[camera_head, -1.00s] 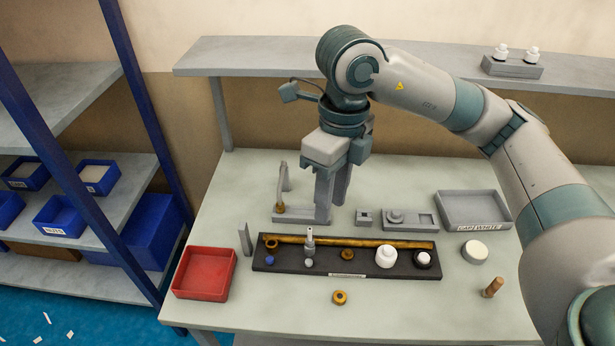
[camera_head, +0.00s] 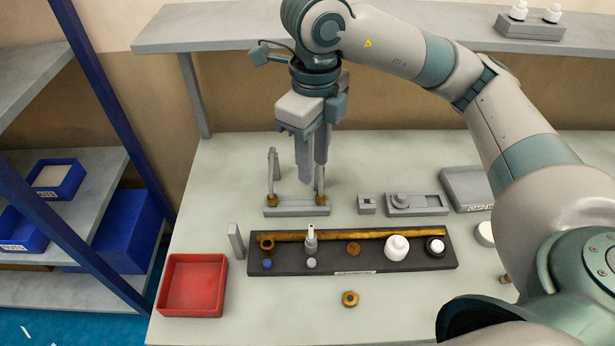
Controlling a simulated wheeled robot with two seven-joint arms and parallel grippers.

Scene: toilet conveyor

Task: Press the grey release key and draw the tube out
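My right gripper (camera_head: 312,172) points down above a grey fixture base (camera_head: 297,208) at the back of the table. Its two fingers are apart, with nothing seen between them. The fixture has two upright grey posts with brass collars at their feet; the gripper partly overlaps the right post. In front, a dark tray (camera_head: 400,266) holds a long brass tube (camera_head: 345,235) along its back edge. A silver nozzle-like piece (camera_head: 311,240) stands upright in it, with a small grey button (camera_head: 311,263) before it. I cannot tell which part is the grey release key. My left gripper is not in view.
The dark tray also holds a blue button (camera_head: 267,264), a brass disc (camera_head: 353,249) and a white bottle (camera_head: 397,247). Grey blocks (camera_head: 366,204) stand behind it. A red bin (camera_head: 193,285) is at front left. A brass ring (camera_head: 350,299) lies on clear table in front.

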